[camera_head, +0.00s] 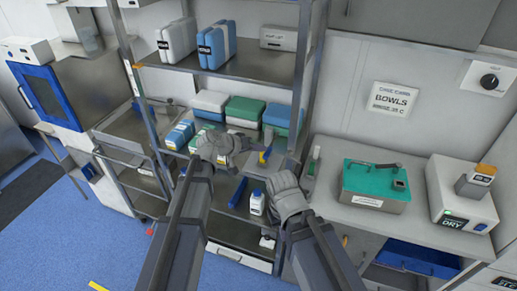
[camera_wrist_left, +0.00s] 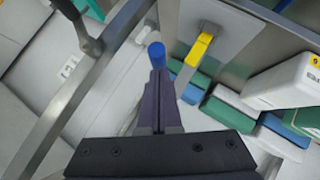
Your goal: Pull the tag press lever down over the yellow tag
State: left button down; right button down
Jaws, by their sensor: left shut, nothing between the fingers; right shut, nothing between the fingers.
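The yellow tag (camera_wrist_left: 199,50) hangs by a grey metal plate (camera_wrist_left: 226,30) in the left wrist view. In the head view my left gripper (camera_head: 240,143) is left of the tag. My right gripper (camera_head: 284,178) is shut and empty, lower and to the right.
Metal shelving (camera_head: 228,79) surrounds my left gripper, with green, blue and white boxes (camera_head: 245,110) behind it. A shelf post (camera_head: 301,75) rises on the right. A white bottle (camera_head: 257,202) stands below. A counter holds a teal-topped box (camera_head: 376,181) and a dryer (camera_head: 462,205).

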pick_arm(q)
notch_tip(320, 180, down, 7)
jog(key=t+h+b, duration=0.1)
jog(key=t+b, duration=0.1)
jog(key=b, duration=0.9)
jog(key=shift+f+m+b, duration=0.15)
jog(key=shift+m+b, duration=0.25)
jog(key=shift+w, duration=0.15)
dwell(0.4)
jog(key=shift+r+p, duration=0.8)
